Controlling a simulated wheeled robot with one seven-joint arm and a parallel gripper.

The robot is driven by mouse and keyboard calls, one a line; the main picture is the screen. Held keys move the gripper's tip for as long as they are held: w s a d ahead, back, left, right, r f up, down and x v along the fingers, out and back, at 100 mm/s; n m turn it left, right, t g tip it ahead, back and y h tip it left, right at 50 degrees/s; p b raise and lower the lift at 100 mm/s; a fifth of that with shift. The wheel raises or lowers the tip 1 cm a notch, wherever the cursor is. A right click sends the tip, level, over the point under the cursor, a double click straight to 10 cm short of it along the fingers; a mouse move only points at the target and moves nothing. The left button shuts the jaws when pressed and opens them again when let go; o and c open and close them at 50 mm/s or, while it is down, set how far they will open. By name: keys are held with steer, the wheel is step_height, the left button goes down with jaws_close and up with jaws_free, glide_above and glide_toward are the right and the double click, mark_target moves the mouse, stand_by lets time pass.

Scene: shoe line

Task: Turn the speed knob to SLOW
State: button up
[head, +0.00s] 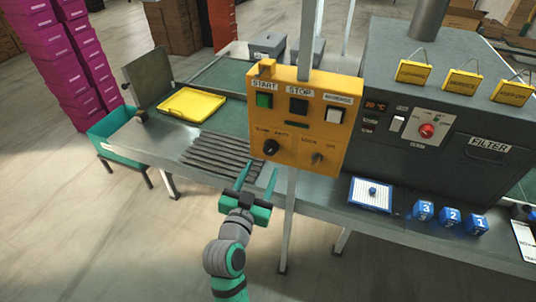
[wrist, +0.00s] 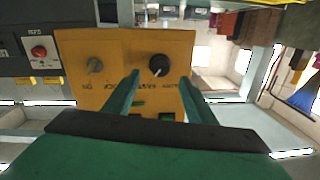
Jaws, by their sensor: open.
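The yellow control box (head: 303,160) hangs on a grey post and also shows upside down in the wrist view (wrist: 115,85). The speed knob (head: 270,147) is a round black knob at its lower left, under small lettering that looks like SLOW and FAST. In the wrist view the knob (wrist: 158,66) has a pale pointer line, but its exact setting is too small to read. My gripper (head: 257,171) is open and empty, just below and in front of the knob. In the wrist view its green fingertips (wrist: 160,78) lie on either side of the knob, apparently not touching it.
The box also has a green START button (head: 264,100), a black STOP button (head: 298,106), a white button (head: 334,116) and a key-like switch (head: 317,158). Behind are a metal roller bench and a dark machine (head: 440,115) with a red button.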

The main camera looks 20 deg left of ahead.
mark_target(269, 152)
steer(key=w, duration=0.7)
steer(key=shift+w+a, duration=0.15)
steer(key=shift+w, duration=0.25)
steer(key=c, duration=1)
